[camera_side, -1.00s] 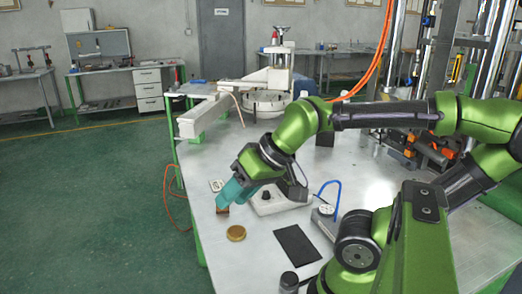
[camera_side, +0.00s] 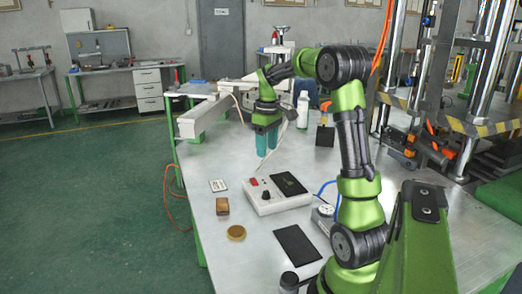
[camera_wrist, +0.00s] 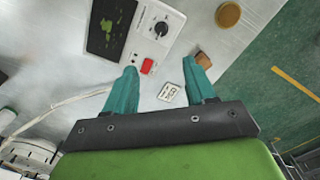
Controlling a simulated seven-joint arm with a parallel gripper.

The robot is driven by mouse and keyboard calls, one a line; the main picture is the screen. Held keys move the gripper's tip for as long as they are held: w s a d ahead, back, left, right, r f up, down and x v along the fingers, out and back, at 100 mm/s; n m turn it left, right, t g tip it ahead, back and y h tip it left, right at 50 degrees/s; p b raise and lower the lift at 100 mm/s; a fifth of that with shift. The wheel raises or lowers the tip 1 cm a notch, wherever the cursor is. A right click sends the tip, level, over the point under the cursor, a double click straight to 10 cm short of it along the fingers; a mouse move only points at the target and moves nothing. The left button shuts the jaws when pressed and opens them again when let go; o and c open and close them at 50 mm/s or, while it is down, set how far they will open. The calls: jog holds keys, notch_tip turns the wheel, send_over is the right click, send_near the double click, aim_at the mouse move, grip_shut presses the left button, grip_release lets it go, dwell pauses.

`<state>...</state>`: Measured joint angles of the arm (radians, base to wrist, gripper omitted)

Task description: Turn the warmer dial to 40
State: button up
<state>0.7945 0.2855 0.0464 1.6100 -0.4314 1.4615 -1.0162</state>
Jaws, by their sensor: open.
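The warmer is a white box (camera_side: 290,203) on the table, with a black dial (camera_side: 266,195), a red switch (camera_side: 254,182) and a dark panel (camera_side: 289,184) on top. In the wrist view the dial (camera_wrist: 162,29) shows a pale pointer line; its scale numbers are too small to read. The red switch (camera_wrist: 148,66) lies closer to my fingers. My gripper (camera_side: 267,148), with two teal fingers, hangs above and behind the warmer, apart from the dial. In the wrist view my gripper (camera_wrist: 166,68) is open, with nothing between its fingers.
A wooden block (camera_side: 222,206), a small white card (camera_side: 218,185) and a brass disc (camera_side: 236,233) lie left of the warmer. A black mat (camera_side: 297,244) lies in front. A white bottle (camera_side: 302,110) stands behind. A thin pale cable or pen runs near my fingers.

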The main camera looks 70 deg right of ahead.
aim_at(266, 191)
jog(key=shift+n, duration=0.9)
notch_tip(266, 191, down, 16)
jog(key=shift+a+r, duration=0.1)
jog(key=shift+a, duration=0.05)
grip_shut()
